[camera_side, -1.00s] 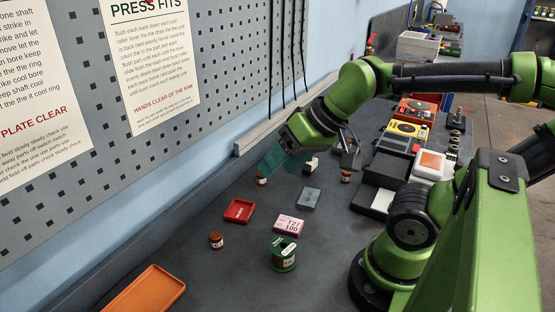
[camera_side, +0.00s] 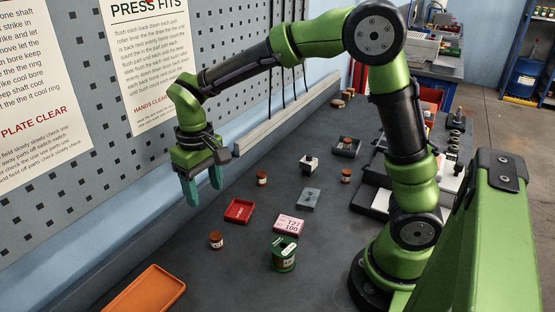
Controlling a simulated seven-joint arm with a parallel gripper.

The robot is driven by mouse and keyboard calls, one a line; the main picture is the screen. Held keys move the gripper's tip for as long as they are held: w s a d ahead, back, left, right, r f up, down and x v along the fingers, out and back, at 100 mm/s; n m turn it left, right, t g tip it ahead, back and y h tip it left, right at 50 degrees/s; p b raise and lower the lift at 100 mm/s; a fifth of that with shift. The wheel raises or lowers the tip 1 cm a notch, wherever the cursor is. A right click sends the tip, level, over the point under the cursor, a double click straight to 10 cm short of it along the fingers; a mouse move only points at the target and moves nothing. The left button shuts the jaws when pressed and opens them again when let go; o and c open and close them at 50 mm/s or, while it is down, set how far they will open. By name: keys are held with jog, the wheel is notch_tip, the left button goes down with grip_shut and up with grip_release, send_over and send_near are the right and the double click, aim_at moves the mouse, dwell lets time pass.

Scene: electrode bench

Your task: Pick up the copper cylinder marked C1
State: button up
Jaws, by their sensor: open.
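Several small copper-brown cylinders with pale labels stand on the dark bench. One cylinder (camera_side: 216,240) is at the front left, another cylinder (camera_side: 261,177) is farther back near the wall, and a third cylinder (camera_side: 346,176) is to the right. Their markings are too small to read, so I cannot tell which is C1. My gripper (camera_side: 204,192) hangs above the left side of the bench, teal fingers pointing down, apart and empty. In the picture it is above the front-left cylinder and left of the one near the wall.
A red tray (camera_side: 239,211), a pink block (camera_side: 289,225) marked T27 100, a green can (camera_side: 283,254) and a grey block (camera_side: 309,199) stand mid-bench. An orange tray (camera_side: 146,292) lies at the front left. A pegboard wall (camera_side: 235,60) rises behind the bench.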

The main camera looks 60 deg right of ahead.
send_near(215, 235)
jog(key=f, duration=0.5)
jog(key=shift+w+f, duration=0.2)
jog(key=shift+f, duration=0.05)
jog(key=shift+s+f, duration=0.2)
jog(key=shift+f, duration=2.45)
jog(key=c, duration=1.1)
jog(key=shift+r, duration=0.1)
grip_shut()
